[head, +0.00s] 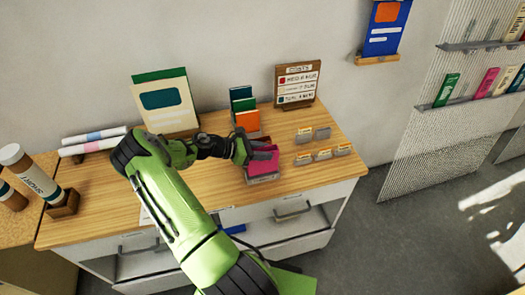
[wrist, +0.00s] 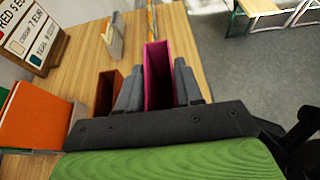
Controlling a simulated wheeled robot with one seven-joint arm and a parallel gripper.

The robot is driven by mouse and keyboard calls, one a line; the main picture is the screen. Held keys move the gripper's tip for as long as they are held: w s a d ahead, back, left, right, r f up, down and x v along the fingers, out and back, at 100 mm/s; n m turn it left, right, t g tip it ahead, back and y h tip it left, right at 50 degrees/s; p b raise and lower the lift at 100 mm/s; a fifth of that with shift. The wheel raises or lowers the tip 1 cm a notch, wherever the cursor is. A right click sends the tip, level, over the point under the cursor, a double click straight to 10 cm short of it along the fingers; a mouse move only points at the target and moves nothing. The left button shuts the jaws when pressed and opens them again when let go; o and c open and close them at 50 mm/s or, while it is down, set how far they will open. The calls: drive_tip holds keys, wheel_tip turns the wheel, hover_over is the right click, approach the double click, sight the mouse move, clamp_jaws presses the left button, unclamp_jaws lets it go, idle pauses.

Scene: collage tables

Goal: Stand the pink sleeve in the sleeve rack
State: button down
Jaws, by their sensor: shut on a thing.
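The pink sleeve (head: 264,166) is at the front of a row of coloured sleeves on the wooden counter. My gripper (head: 246,151) is shut on it, reaching in from the left. In the wrist view the pink sleeve (wrist: 157,75) stands upright between the two grey fingers (wrist: 158,88). A grey edge (head: 263,180), which looks like the front of the sleeve rack, shows just below the pink sleeve. Green and orange sleeves (head: 247,120) stand behind. A brown piece (wrist: 107,90) is beside the fingers. Whether the pink sleeve's bottom touches the rack is hidden.
A price sign (head: 297,84) stands at the back right, with small card holders (head: 323,154) in front of it. A large cream folder (head: 164,103) and rolled tubes (head: 93,142) are at the left. The counter's (head: 325,178) right front part is clear.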

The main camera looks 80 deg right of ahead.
drive_tip(key=shift+f+b, duration=0.5)
drive_tip(key=shift+f, duration=0.4)
drive_tip(key=shift+f, duration=0.1)
drive_tip(key=shift+f+b, duration=0.55)
drive_tip(key=shift+f, duration=0.25)
drive_tip(key=c, duration=0.7)
unclamp_jaws()
drive_tip(key=shift+o, duration=0.2)
drive_tip(key=v, duration=1.5)
drive_tip(key=shift+w+r+b, duration=0.2)
drive_tip(key=shift+w+b, duration=0.1)
